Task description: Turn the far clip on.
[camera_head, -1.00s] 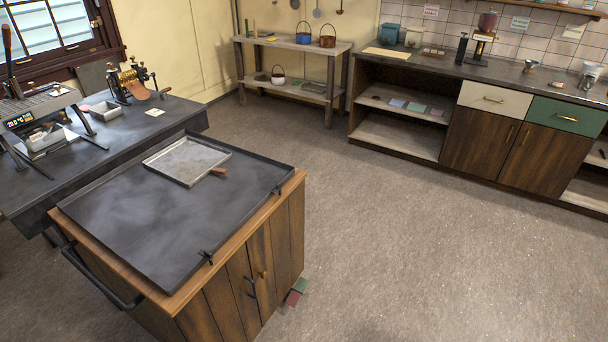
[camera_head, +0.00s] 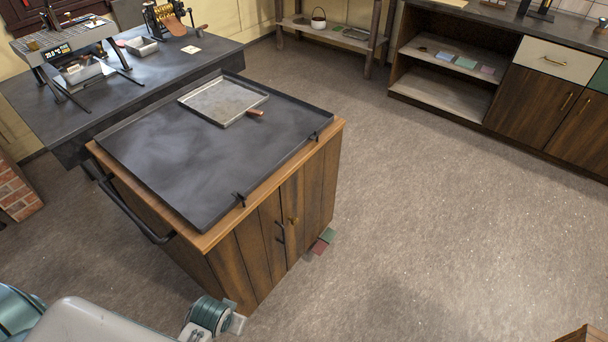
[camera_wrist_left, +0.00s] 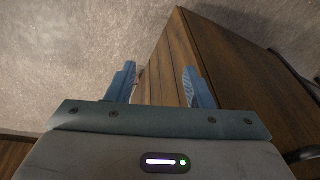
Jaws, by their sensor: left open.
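A wide black tray (camera_head: 150,160) lies on top of the wooden cabinet (camera_head: 225,265). Two small black clips sit on the tray's right-hand edge: the far clip (camera_head: 315,136) near the back corner and the near clip (camera_head: 240,198) closer to the front. Whether each is turned on is too small to tell. My left arm comes in at the bottom left of the head view, low in front of the cabinet and apart from the clips. In the left wrist view my left gripper (camera_wrist_left: 160,85) is open and empty, with the cabinet's wooden side beyond its fingers. My right gripper is not in view.
A shallow metal pan (camera_head: 222,102) with a wooden handle lies on the tray. A dark handrail (camera_head: 135,212) juts from the cabinet's left side. A dark workbench (camera_head: 60,105) stands behind it. Open floor (camera_head: 440,200) lies to the right. Small coloured blocks (camera_head: 324,241) lie by the cabinet's foot.

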